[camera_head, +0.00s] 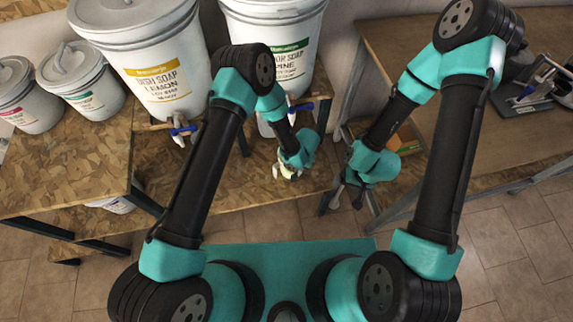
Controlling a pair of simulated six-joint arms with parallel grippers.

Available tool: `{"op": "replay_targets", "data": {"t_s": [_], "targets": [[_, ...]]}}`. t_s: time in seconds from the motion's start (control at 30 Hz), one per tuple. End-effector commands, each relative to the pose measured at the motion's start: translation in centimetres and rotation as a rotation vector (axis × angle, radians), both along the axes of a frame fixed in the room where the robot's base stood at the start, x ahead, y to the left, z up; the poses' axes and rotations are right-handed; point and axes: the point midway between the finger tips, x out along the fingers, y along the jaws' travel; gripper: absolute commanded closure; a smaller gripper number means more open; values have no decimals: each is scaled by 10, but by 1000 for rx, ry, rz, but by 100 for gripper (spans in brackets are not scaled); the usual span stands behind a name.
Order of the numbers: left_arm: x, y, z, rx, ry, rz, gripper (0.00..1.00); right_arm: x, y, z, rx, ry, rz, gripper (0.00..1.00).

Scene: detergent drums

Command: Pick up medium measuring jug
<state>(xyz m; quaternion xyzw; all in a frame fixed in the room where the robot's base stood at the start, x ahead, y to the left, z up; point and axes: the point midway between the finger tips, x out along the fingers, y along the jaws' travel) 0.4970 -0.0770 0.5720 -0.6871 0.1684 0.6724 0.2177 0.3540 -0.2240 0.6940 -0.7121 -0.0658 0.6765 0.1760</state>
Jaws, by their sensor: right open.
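I cannot make out a measuring jug clearly. A small pale shape (289,173) shows at the tip of my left gripper (284,170), above the wooden bench top, and I cannot tell whether it is the jug or part of the gripper. The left fingers are too small and covered to read. My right gripper (347,199) hangs pointing down at the right end of the bench, with its two grey fingers apart and nothing seen between them.
A large white drum with a yellow label (160,75) and one with a green label (283,55) have blue-handled taps (182,130) above the bench. Smaller white tubs (82,85) stand on the left table (75,165). A right table (470,115) holds a metal device (535,90).

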Motion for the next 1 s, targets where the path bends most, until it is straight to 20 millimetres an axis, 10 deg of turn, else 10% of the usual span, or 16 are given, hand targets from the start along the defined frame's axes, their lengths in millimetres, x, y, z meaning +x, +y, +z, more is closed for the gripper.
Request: {"op": "replay_targets", "data": {"t_s": [1.0], "targets": [[-3, 1, -2, 1, 7, 1, 100, 0, 0, 0, 0, 0, 0, 26]]}}
